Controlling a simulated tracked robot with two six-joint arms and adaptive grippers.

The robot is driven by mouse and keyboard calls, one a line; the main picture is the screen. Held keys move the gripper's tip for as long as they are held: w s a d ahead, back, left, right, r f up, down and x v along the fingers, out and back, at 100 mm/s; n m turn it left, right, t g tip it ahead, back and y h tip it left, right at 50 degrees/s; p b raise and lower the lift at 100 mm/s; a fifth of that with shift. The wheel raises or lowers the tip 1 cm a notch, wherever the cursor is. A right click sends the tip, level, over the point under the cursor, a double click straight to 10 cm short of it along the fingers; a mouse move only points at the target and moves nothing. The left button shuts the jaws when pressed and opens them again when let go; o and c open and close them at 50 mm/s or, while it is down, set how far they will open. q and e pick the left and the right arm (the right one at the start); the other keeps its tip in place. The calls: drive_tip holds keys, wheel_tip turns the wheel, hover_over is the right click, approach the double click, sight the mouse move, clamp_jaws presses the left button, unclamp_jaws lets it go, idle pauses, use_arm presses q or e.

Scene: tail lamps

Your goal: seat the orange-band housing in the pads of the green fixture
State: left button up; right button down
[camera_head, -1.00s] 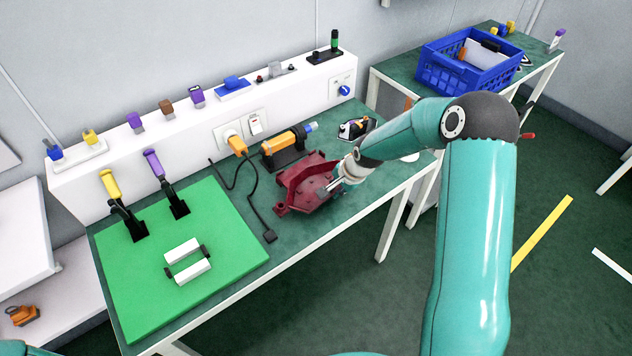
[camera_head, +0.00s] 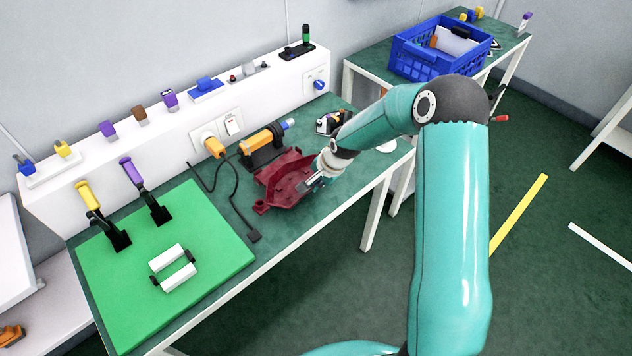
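A dark red housing (camera_head: 280,184), open like a shallow tray, lies on the green-topped bench beside the orange tool. No orange band can be made out on it. My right gripper (camera_head: 311,184) is low at the housing's right edge, fingers pointing left. The fingers are too small to tell whether they grip the rim. The green fixture (camera_head: 215,215) is a bright green board at the bench's left end. It carries two white pads (camera_head: 179,277) with small black blocks, and two upright clamps, one with a yellow handle (camera_head: 88,196) and one purple (camera_head: 131,171). The pads are empty. My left gripper is out of view.
An orange cylindrical tool (camera_head: 258,141) rests in a black holder behind the housing. A black cable (camera_head: 236,205) with a plug lies between fixture and housing. A white ledge (camera_head: 175,130) with small parts runs along the back. A blue crate (camera_head: 420,66) stands on another table.

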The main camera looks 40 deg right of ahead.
wheel_tip(320, 180, up, 19)
drive_tip(key=b, duration=0.1)
drive_tip(key=shift+w+r, duration=0.15)
drive_tip(key=shift+r, duration=0.05)
drive_tip(key=shift+f, duration=0.1)
idle(0.5)
